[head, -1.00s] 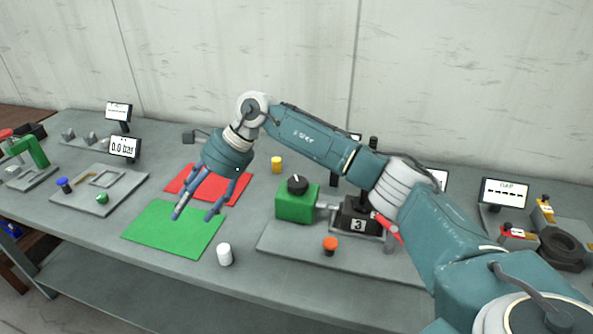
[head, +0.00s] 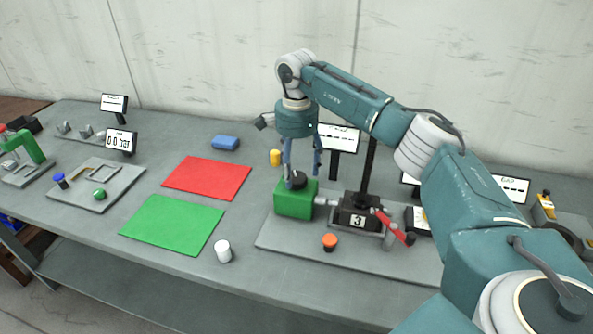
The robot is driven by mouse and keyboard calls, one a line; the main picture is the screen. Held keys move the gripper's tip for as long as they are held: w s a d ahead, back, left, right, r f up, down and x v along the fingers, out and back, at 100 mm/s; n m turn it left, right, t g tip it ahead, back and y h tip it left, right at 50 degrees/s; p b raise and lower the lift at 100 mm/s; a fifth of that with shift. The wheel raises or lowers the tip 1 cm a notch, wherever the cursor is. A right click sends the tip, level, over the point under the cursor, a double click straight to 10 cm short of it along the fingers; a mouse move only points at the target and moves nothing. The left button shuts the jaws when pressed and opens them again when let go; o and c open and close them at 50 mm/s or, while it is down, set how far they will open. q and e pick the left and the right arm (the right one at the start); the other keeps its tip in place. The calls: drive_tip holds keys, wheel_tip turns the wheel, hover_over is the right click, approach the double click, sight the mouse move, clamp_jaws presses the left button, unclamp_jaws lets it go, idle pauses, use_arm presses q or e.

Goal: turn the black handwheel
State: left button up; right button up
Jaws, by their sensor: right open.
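The black handwheel (head: 299,181) sits on top of a green box (head: 293,204) on a grey base plate (head: 283,237). My right gripper (head: 303,176) points down over the handwheel with its fingers apart, one at the left and one at the right of it. The fingers partly hide the handwheel, and I cannot tell whether they touch it. Right of the green box is a black block marked 3 (head: 357,215), with a red lever (head: 396,229) on its right. My left gripper is not in view.
An orange button (head: 330,242) is on the base plate's front. A white cylinder (head: 223,250) and a yellow cylinder (head: 275,158) stand nearby. Red (head: 207,178) and green (head: 172,224) mats lie bare at the left. A display (head: 336,138) stands behind my gripper.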

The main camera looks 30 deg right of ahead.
drive_tip(key=shift+f, duration=1.1)
drive_tip(key=c, duration=1.1)
drive_tip(key=shift+c, duration=0.2)
drive_tip(key=shift+m, duration=0.3)
